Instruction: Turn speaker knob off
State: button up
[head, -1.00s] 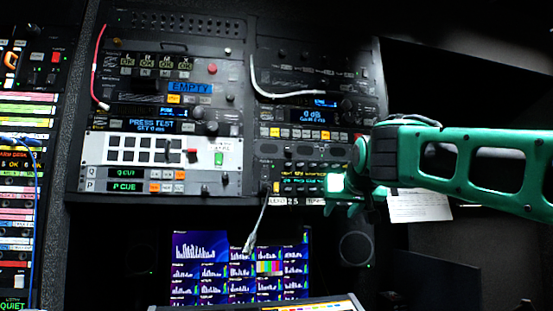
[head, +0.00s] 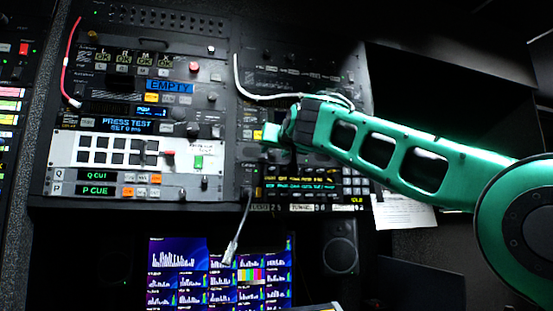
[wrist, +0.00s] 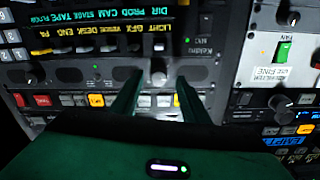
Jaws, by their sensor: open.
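A small grey knob (wrist: 159,77) sits on a dark panel with oval speaker grilles (wrist: 200,73) in the wrist view, which shows the rack upside down. My gripper (wrist: 157,92) is open, with one green finger on each side of the knob. I cannot tell whether the fingers touch it. In the head view my gripper (head: 271,132) is at the left part of the right rack column, and it and my arm hide the knob there.
A white panel with black buttons (head: 115,151) is to the left. Monitor screens (head: 220,270) and a round speaker (head: 340,247) are below the rack.

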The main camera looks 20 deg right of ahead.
aim_at(272, 152)
jog(key=shift+w, duration=1.3)
jog(key=shift+d, duration=0.1)
